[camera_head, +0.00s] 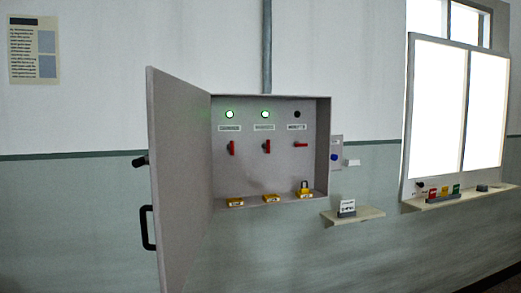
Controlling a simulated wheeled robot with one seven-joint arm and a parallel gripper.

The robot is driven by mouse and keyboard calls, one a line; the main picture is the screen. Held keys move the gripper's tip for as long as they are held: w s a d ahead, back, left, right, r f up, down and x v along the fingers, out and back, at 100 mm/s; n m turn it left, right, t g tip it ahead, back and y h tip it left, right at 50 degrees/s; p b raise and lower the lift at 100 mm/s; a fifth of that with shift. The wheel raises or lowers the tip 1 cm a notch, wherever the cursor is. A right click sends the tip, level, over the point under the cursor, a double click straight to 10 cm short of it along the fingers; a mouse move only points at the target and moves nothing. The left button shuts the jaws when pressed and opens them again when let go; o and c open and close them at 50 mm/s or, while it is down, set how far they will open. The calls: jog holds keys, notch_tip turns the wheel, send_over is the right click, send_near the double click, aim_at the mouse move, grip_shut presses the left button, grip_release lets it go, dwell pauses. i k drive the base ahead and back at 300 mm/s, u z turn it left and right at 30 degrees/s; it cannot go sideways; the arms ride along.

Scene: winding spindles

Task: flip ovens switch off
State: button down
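A grey wall cabinet (285,98) stands open with three red-handled switches in a row. The left switch (232,148) and the middle switch (267,146) have upright handles, each below a lit green lamp (229,114) (265,114). The right switch (301,145) has a level handle below a dark lamp (297,114). A label sits under each lamp, too small to read, so I cannot tell which one is the ovens switch. My gripper is not in view.
The cabinet door (182,185) swings out at left with a black handle (147,228). Several yellow items, one a padlock (304,188), lie on the cabinet floor.

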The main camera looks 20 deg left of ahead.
aim_at(232, 148)
jog(key=u, duration=0.45)
jog(key=i, duration=0.65)
jog(key=u, duration=0.85)
jog(key=i, duration=0.6)
